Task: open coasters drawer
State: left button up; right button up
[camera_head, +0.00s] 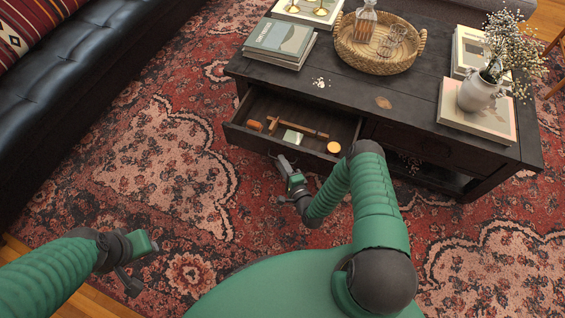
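The drawer (262,136) of the dark wooden coffee table (340,98) stands pulled out at the table's left front. Inside it lie a few small wooden items, a pale square piece and a round orange-brown disc (333,147) near the right front corner. My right gripper (285,165) is just in front of the drawer's front panel. Whether it touches the panel, and how its fingers stand, is too small to tell. My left gripper (140,262) is low at the left, over the rug and away from the table. Its finger opening is unclear.
On the tabletop are stacked books (280,42), a wicker tray (380,62) with a decanter and glasses, and a white vase (478,92) with flowers on books. A black leather sofa (80,75) stands at the left. The patterned rug (165,165) between is clear.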

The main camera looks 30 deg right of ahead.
jog(key=shift+o, duration=0.6)
jog(key=shift+r, duration=0.1)
jog(key=s+a+r+p, duration=0.1)
jog(key=s+p, duration=0.4)
jog(key=s, duration=1.1)
jog(key=shift+s+r, duration=0.25)
jog(key=shift+r, duration=0.4)
